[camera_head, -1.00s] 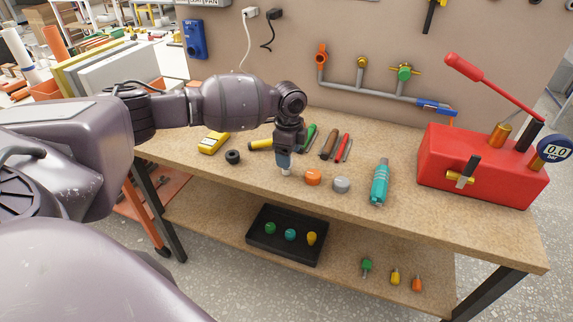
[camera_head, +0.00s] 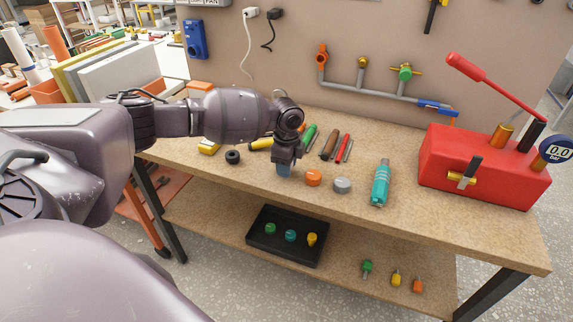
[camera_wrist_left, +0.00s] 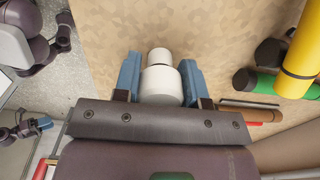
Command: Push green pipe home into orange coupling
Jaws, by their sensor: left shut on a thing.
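My left gripper (camera_head: 284,170) points down over the bench, just left of the orange coupling (camera_head: 313,178). In the left wrist view its blue fingers (camera_wrist_left: 160,84) are shut on a white stepped cylinder (camera_wrist_left: 160,58). In the head view this cylinder is hidden by the fingers. The coupling stands on the bench, apart from the gripper. The green pipe (camera_head: 309,136) lies behind the gripper. A green cylinder also shows in the left wrist view (camera_wrist_left: 266,84). My right gripper (camera_wrist_left: 40,125) seems to show small at the left wrist view's lower left; its opening is unclear.
A grey cap (camera_head: 342,185) and a teal tool (camera_head: 380,183) are right of the coupling. Brown and red rods (camera_head: 344,149) lie behind. A red pump box (camera_head: 475,170) fills the right end. A black tray (camera_head: 263,250) sits on the lower shelf.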

